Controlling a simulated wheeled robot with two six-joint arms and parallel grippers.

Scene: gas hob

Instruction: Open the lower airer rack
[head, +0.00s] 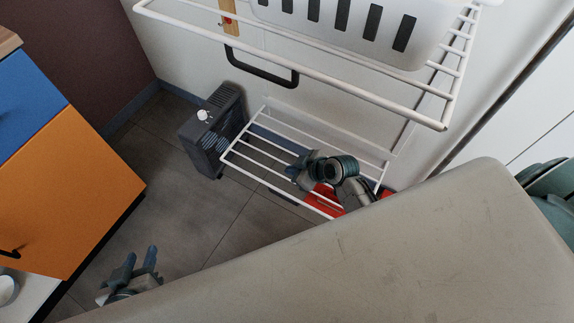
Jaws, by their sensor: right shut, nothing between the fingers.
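The lower airer rack (265,183) is a white wire frame with several bars, low on the wall in the middle of the head view. It stands folded out from the wall, roughly level. My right gripper (297,171) is shut and empty. It appears over the right part of the rack and hides some of its bars; I cannot tell whether it touches them. My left gripper (139,262) is low at the left, well away from the rack, with its two fingers apart and nothing between them.
A white upper rack (352,91) holds a slotted white basket (340,22). A black handle (262,75) hangs under it. A dark grey heater (212,132) stands left of the lower rack. Red things (326,198) lie beneath it. An orange cabinet (65,190) is at left; the floor between is clear.

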